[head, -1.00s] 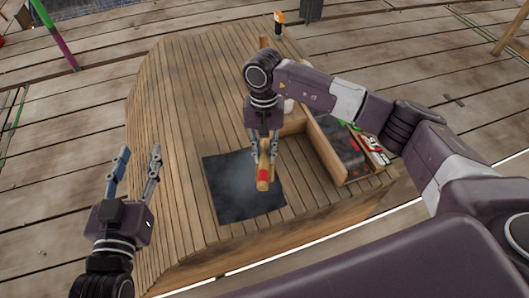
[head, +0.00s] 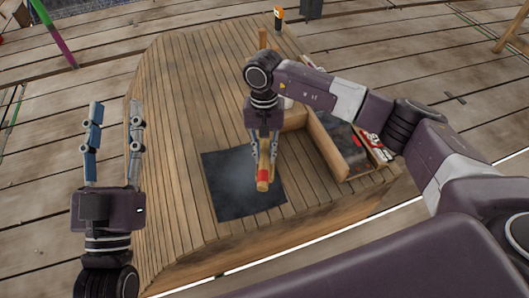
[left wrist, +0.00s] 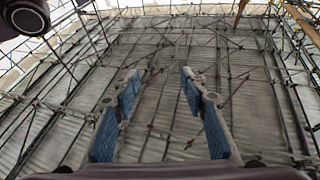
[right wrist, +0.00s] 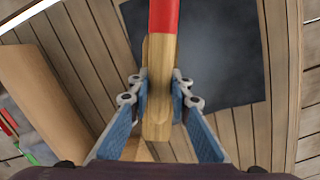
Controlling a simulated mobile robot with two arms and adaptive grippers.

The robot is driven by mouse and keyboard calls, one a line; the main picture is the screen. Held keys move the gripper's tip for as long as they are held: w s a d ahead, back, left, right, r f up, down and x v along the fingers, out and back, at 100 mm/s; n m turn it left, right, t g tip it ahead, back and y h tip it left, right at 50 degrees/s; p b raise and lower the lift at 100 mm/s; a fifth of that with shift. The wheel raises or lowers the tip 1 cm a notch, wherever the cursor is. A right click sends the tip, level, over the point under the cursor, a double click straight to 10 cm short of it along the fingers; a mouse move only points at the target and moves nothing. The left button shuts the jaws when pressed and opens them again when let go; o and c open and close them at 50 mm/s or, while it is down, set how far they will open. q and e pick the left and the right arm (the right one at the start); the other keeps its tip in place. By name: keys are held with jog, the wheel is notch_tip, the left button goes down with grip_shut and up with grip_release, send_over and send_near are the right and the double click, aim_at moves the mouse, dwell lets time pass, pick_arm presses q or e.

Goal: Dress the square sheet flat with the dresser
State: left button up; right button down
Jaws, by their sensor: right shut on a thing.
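The square sheet (head: 236,188) is dark grey and lies on the slatted wooden bench top; it also shows in the right wrist view (right wrist: 222,60). The dresser (head: 263,175) is a wooden tool with a red band. My right gripper (head: 263,150) is shut on it, and its near end is over the sheet's right edge in the head view. In the right wrist view the dresser (right wrist: 159,90) sits between the fingers. Whether it touches the sheet I cannot tell. My left gripper (head: 112,130) is open and empty, left of the bench top.
A wooden tray (head: 325,150) with dark and red-and-white items stands right of the sheet. An orange and black object (head: 278,18) is behind the bench. The bench's left part (head: 170,110) is clear. Scaffolding (left wrist: 160,60) fills the left wrist view.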

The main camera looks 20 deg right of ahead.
notch_tip(320, 180, down, 2)
jog(key=shift+b, duration=0.8)
pick_arm(q)
jog(key=s+r+t+h, duration=0.1)
jog(key=s+r+t, duration=0.3)
jog(key=r, duration=0.3)
jog(key=shift+s+a+h, duration=0.3)
jog(key=shift+s, duration=0.4)
jog(key=shift+w+f, duration=0.1)
pick_arm(e)
jog(key=shift+r, duration=0.15)
notch_tip(320, 180, up, 4)
jog(key=shift+f+p, duration=0.1)
jog(key=shift+p, duration=1)
pick_arm(q)
jog(key=w+f+g+y, duration=0.2)
jog(key=w+f+g, duration=0.3)
jog(key=f, duration=0.4)
jog(key=shift+w+d+f, duration=0.2)
jog(key=shift+w+d, duration=0.05)
jog(key=shift+w, duration=0.3)
